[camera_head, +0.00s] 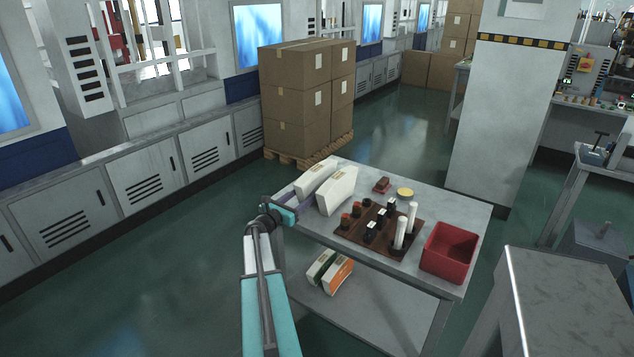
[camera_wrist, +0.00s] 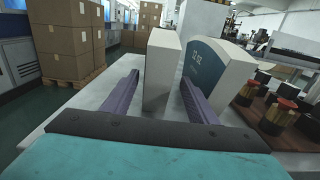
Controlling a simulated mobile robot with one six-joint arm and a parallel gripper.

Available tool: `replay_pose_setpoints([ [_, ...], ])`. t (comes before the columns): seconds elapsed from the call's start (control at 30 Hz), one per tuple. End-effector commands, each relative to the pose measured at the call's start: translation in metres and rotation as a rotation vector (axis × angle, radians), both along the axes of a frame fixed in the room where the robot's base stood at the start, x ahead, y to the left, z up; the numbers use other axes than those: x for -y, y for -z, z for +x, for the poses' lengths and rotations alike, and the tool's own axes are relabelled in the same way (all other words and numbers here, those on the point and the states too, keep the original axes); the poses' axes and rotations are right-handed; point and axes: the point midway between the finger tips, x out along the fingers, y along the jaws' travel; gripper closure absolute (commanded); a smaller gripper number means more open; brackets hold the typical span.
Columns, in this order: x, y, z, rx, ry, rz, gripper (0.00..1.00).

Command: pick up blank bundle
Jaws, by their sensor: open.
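Two white blank bundles stand upright side by side at the table's left end. In the head view, the left bundle (camera_head: 316,177) is partly hidden by the right one (camera_head: 338,191). My gripper (camera_head: 302,200) is at their near side, low over the table. In the wrist view, my gripper (camera_wrist: 160,78) is open, with its purple fingers on either side of the left bundle (camera_wrist: 161,60). Gaps show beside that bundle, so it is not clamped. The right finger lies between it and the right bundle (camera_wrist: 220,68), which has a dark blue printed side.
A brown rack (camera_head: 350,236) with black-and-red tools and white cylinders stands right of the bundles, beside a red bin (camera_head: 450,251). Other packs (camera_head: 337,276) lie on the lower shelf. Stacked cartons (camera_head: 290,95) stand behind; a grey pillar (camera_head: 500,120) rises at right.

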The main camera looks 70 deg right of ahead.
Motion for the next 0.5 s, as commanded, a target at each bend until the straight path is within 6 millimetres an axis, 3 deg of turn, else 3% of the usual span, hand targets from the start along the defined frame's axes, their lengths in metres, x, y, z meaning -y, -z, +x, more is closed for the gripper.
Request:
replay_pose_setpoints([
  [0.2, 0.025, -0.001, -0.005, 0.000, 0.000, -0.001, 0.47],
  [0.5, 0.032, 0.000, -0.008, 0.000, -0.001, 0.000, 0.47],
])
